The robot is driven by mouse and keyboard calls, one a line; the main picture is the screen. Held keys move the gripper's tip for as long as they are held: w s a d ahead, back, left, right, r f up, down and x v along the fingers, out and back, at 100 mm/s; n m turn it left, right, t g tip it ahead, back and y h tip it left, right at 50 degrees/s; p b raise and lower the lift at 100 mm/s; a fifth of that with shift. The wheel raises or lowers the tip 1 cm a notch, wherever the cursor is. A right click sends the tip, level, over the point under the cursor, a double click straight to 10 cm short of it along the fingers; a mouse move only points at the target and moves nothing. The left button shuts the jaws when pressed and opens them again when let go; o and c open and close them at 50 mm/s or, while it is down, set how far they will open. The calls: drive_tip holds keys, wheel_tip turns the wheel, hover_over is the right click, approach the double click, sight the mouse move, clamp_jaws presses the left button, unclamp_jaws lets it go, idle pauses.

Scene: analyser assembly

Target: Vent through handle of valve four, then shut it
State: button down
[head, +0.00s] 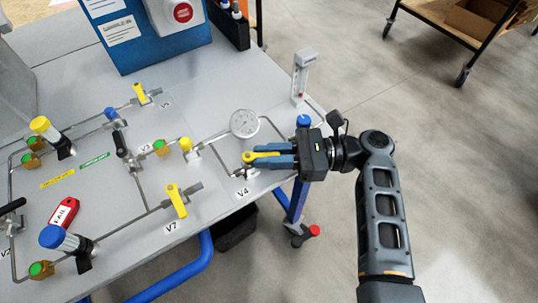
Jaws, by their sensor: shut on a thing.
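Valve four's yellow handle (259,155) shows in the head view at the right part of the panel, just above the V4 label (242,192). My gripper (270,160) reaches in from the right with its blue fingers on either side of this handle and is shut on it. The handle points left, away from my wrist. Its far end and part of the valve body are covered by the fingers. A round dial gauge (244,123) stands just behind the handle. I cannot read its needle.
Valve V7's yellow handle (176,200) stands left and nearer. A clear flow tube (302,75) and a blue knob (303,121) rise at the right edge, close to my gripper. A blue box with a red button (183,12) stands at the back. Floor is free to the right.

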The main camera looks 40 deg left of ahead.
drive_tip(key=c, duration=1.1)
unclamp_jaws()
drive_tip(key=shift+b+v, duration=0.65)
drive_tip(key=shift+v, duration=3.25)
